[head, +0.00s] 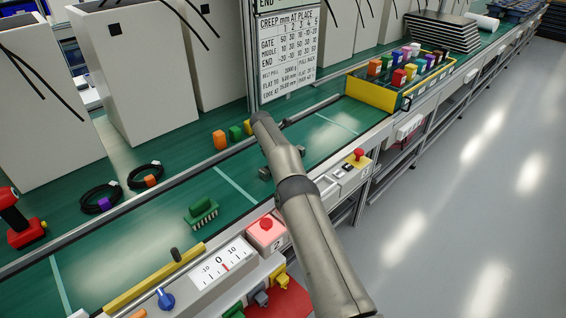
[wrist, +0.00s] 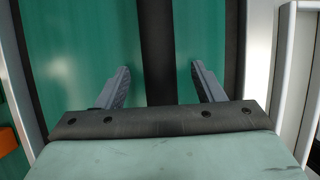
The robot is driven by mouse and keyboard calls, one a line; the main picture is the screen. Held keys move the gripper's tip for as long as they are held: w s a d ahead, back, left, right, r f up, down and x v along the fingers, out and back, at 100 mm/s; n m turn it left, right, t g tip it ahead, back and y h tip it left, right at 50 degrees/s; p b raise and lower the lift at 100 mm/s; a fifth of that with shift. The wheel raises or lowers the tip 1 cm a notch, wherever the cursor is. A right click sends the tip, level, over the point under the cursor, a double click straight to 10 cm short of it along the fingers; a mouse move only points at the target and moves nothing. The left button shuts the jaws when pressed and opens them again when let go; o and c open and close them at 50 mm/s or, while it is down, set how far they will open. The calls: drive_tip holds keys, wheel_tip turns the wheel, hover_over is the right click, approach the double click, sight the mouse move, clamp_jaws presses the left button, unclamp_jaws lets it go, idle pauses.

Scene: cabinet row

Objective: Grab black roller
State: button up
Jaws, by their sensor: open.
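My gripper (head: 283,162) is low over the green belt in the head view, its two grey fingers showing on either side of my arm. In the wrist view my gripper (wrist: 162,85) is open, with its fingers wide apart. A straight black bar (wrist: 157,45), which may be the black roller, runs up the wrist view between the fingers, with a gap on each side. Its near end is hidden behind the palm. I cannot tell its height or whether anything touches it. In the head view my arm hides the space between the fingers.
A green connector block (head: 201,212) sits on the belt to the left. A yellow-ended crate (head: 372,91) of coloured pieces stands farther along. Orange (head: 219,140) and green (head: 235,133) blocks lie beyond the far rail. A red-button box (head: 357,157) is at the near edge.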

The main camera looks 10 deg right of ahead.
drive_tip(key=c, duration=1.3)
drive_tip(key=shift+r, duration=0.15)
